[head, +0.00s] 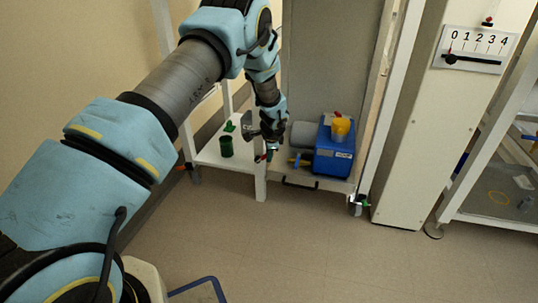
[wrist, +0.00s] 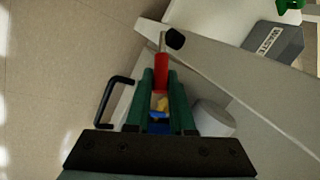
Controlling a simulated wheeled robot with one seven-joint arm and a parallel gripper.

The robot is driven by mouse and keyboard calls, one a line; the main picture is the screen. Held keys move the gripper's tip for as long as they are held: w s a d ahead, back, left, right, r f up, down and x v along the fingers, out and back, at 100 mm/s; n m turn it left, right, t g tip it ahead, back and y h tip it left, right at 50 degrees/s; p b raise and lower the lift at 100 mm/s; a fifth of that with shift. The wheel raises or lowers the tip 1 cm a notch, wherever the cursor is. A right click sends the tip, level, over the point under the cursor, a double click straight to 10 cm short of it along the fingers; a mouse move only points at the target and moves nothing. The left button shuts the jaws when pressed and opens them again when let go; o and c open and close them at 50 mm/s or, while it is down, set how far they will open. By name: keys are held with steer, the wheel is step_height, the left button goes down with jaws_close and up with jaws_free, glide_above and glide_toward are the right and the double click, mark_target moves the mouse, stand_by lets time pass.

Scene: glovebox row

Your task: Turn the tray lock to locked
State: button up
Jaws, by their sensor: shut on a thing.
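The tray lock shows in the wrist view as a red lever (wrist: 161,80) with a dark knob or pivot (wrist: 174,39) and a short metal rod beyond its far end. My gripper (wrist: 162,76) has its two green fingers on either side of the red lever, shut on it. In the head view my gripper (head: 268,152) points down at the front edge of the low shelf, left of the blue machine. Only a small red piece (head: 258,158) of the lever shows there. I cannot read any lock marking. A black tray handle (wrist: 112,98) also shows in the head view (head: 300,185).
A blue machine (head: 333,150) with a yellow cup (head: 341,128) stands right of my gripper. A green cup (head: 226,147) stands on the white shelf to the left. A grey box labelled WASTE (wrist: 275,42) is near the lever. The floor in front (head: 290,235) is clear.

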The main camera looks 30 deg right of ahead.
jaws_close()
stand_by(1.0)
step_height(320, 180, down, 8)
steer(key=s+d+m+t+y+b, duration=0.1)
steer(key=m+t+y+b, duration=0.2)
steer(key=t+y+b, duration=0.5)
steer(key=shift+t+b, duration=0.9)
steer(key=shift+b, duration=1.2)
steer(key=o, duration=0.7)
jaws_free()
steer(key=shift+c, duration=0.2)
